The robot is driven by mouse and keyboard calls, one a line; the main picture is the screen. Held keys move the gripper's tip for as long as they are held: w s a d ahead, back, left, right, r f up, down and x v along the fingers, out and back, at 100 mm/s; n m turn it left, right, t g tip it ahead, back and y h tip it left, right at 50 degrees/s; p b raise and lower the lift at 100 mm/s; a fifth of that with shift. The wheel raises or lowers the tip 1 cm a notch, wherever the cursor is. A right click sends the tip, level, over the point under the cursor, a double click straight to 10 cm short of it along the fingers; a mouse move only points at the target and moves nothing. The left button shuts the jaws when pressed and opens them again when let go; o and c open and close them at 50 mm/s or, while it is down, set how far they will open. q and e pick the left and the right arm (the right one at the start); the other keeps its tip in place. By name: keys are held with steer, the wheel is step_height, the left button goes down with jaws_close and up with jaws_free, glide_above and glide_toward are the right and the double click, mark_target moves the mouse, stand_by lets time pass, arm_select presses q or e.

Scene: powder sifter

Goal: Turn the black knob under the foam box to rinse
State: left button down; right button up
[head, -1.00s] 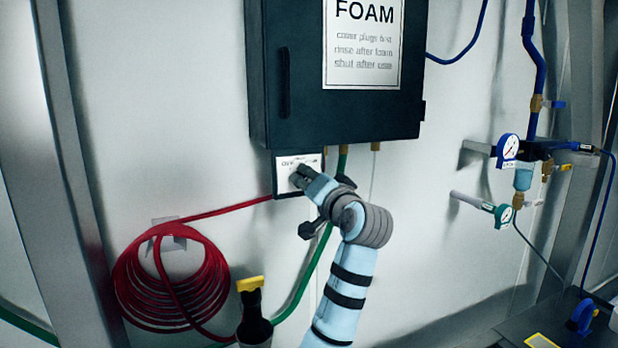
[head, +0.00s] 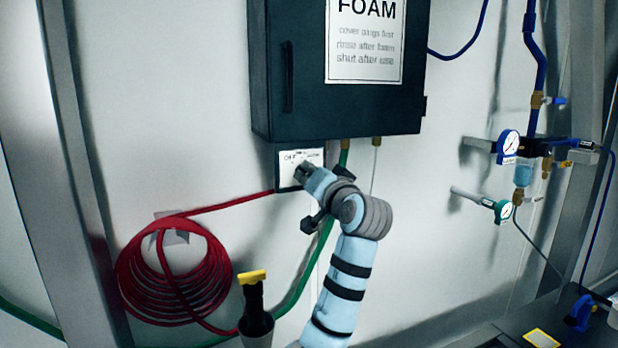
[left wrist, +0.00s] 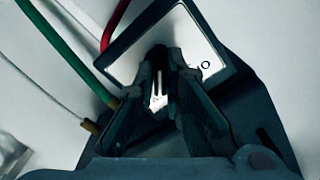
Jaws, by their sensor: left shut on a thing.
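The dark foam box (head: 340,110) hangs on the wall with a white FOAM sign. Under its left part is a small dark panel with a white label plate (head: 313,155). My left gripper (head: 304,172) is at the front of this plate. In the left wrist view the plate (left wrist: 205,55) shows behind the fingers, with part of its lettering. The fingertips (left wrist: 160,80) are closed together on the black knob (left wrist: 159,56), which is mostly hidden between them. I cannot read which marking the knob points to. My right gripper is not in view.
A red coiled hose (head: 175,270) hangs left of the panel. A green hose (head: 315,255) runs down behind my arm. A yellow-topped black handle (head: 253,295) stands in a holder below. Gauges and blue pipes (head: 508,145) are on the right wall.

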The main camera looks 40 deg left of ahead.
arm_select(q)
steer(key=n+b, duration=0.3)
steer(key=n, duration=0.2)
steer(key=shift+s+r+n+b, duration=0.1)
steer(key=shift+n+b, duration=0.4)
steer(key=shift+n, duration=0.9)
steer(key=c, duration=1.7)
jaws_free()
steer(key=shift+a, duration=0.1)
steer(key=v, duration=1.2)
steer(key=shift+a, duration=0.1)
